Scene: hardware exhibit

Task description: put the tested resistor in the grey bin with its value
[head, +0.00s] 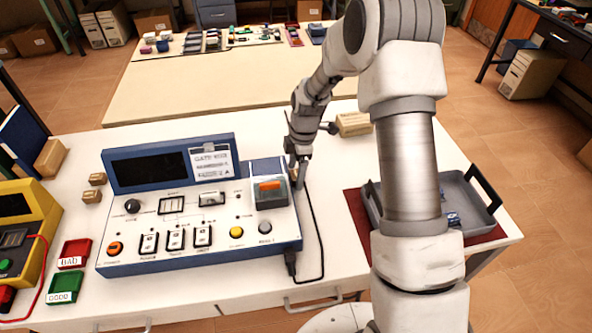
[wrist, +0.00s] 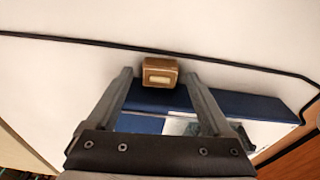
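My gripper (head: 297,172) is low at the right end of the blue tester (head: 150,258), beside its raised socket block. In the wrist view my gripper (wrist: 158,76) has its two fingers apart. A small tan box with a pale label (wrist: 160,72) shows between the fingertips, with gaps on both sides, so it is not gripped. An orange piece (head: 269,185) sits on the tester's grey socket block; I cannot tell whether it is a resistor. A grey tray (head: 482,216) with a dark handle stands at the right, partly hidden by my arm, with small blue parts inside. No resistor can be clearly made out.
Red BAD (head: 74,250) and green GOOD (head: 66,286) trays lie left of the tester, near a yellow meter (head: 38,222). A black cable (head: 322,245) loops along the tester's right side. A tan block (head: 353,124) lies behind. The white table between is mostly clear.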

